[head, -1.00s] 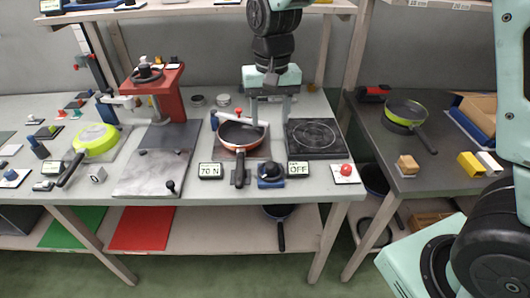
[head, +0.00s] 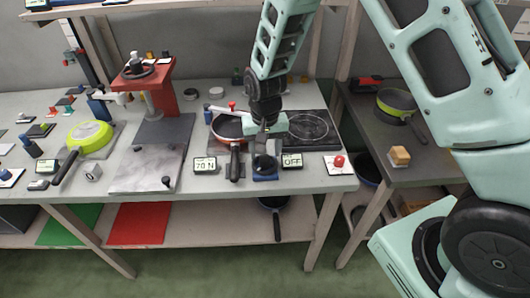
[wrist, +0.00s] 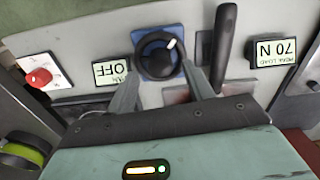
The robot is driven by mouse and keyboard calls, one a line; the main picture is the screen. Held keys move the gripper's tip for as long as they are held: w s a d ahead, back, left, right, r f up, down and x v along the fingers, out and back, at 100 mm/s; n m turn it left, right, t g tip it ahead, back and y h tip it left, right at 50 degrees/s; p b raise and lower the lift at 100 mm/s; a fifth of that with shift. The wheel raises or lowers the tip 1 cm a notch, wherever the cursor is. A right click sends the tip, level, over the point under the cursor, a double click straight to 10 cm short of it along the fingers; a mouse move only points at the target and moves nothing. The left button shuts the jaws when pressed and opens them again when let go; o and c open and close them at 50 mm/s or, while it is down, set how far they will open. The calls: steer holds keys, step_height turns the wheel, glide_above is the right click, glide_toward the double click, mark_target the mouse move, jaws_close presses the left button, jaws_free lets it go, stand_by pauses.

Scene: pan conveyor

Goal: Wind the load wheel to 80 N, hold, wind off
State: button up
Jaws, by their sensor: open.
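A dark round wheel with a white mark sits on a blue base (head: 265,173) at the bench's front edge; the wheel (wrist: 158,52) shows face-on in the wrist view. My gripper (wrist: 160,74) is open and empty, its two fingers reaching toward the wheel's near sides; I cannot tell if they touch it. In the head view my gripper (head: 265,150) is just above and behind the wheel. The peak-load display (wrist: 273,52) reads 70 N; it also shows in the head view (head: 205,165). Another display (head: 292,160) reads OFF.
A red-orange pan (head: 228,127) lies beside my gripper, its dark handle (wrist: 222,45) close to the fingers. A black hob (head: 308,126) is behind. A red stand (head: 165,85) with a handwheel stands left.

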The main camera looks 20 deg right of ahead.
steer(key=shift+f, duration=1.1)
steer(key=c, duration=1)
steer(key=m+p, duration=0.1)
steer(key=m, duration=0.4)
steer(key=o, duration=1)
